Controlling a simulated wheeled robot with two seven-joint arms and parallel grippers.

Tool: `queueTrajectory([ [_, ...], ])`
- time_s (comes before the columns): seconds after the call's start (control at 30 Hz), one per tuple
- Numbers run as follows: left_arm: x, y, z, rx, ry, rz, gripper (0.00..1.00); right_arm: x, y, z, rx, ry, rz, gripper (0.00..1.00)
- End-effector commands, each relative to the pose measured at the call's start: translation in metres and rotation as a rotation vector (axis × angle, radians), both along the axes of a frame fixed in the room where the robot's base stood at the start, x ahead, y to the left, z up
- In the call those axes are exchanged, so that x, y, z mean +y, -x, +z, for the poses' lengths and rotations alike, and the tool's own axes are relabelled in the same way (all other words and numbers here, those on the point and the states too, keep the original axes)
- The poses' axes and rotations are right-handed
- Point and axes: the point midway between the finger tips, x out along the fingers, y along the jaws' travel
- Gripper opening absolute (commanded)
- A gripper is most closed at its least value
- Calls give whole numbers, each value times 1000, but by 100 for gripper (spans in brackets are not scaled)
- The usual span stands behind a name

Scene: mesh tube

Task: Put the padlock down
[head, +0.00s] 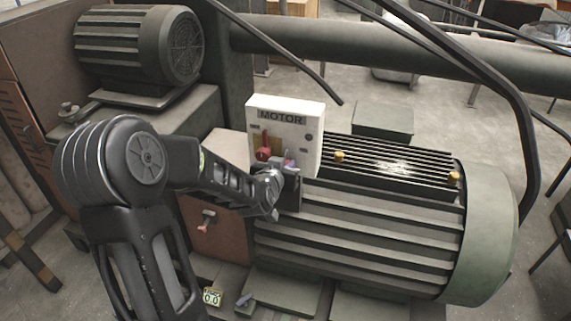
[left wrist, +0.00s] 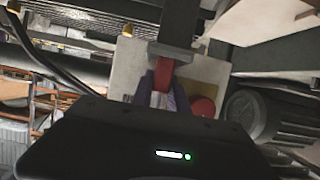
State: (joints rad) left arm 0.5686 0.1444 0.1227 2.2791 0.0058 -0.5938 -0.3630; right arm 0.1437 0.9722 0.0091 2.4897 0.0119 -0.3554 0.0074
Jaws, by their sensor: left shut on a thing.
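My left gripper (head: 283,172) reaches in from the left and is at the front of the white MOTOR panel (head: 311,133). Its jaws are shut on a small red piece, which I take to be the padlock (left wrist: 163,72). In the left wrist view, the red piece shows between the two purplish-grey fingertips, with a grey block just beyond it. The fingers hide much of it, and I cannot tell whether it touches the panel. A red switch handle (head: 264,143) is on the panel, left of the gripper. My right gripper is not in view.
A large ribbed motor (head: 370,225) fills the space right of and below the panel. A smaller motor (head: 125,45) stands at the upper left. A thick pipe (head: 400,55) and dark bent rails cross behind.

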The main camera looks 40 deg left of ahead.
Motion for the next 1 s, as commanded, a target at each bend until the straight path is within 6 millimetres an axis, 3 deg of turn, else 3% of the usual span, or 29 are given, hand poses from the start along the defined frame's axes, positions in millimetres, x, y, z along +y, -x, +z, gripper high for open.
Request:
queueTrajectory([
  [0.3, 0, 0, -4, -1, 0, 0, 0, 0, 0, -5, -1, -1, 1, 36],
  [0.33, 0, 0, -3, 0, 0, 0, 21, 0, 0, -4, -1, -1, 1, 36],
  [0.57, 0, 0, -2, 0, 0, 0, 40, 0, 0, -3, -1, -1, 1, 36],
  [1.0, 0, 2, 2, 0, -1, 0, 41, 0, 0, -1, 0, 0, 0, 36],
])
